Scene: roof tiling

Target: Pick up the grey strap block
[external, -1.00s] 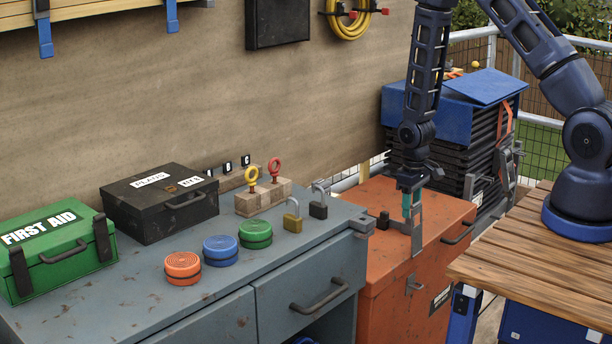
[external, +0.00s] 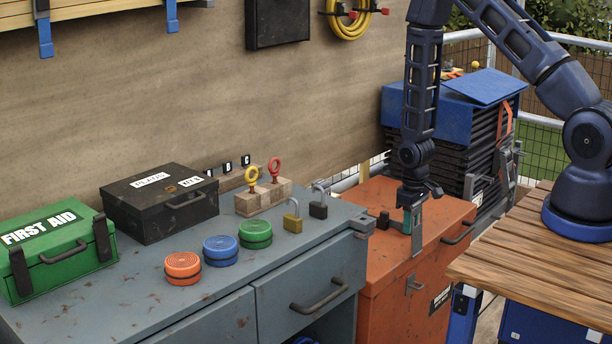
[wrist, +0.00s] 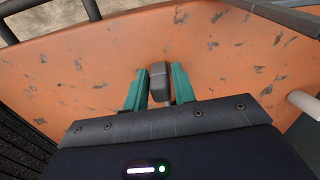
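In the wrist view the grey strap block (wrist: 158,82) stands out from the orange surface, between the two teal fingers of my gripper (wrist: 158,88). The fingers straddle it, one on each side, with its rounded end showing past them. They look open, with little gap; contact is hard to judge. The block cannot be clearly picked out there.
The grey cabinet (external: 200,300) stands to the left with padlocks, round tins and boxes. A wooden table (external: 540,255) is at the right.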

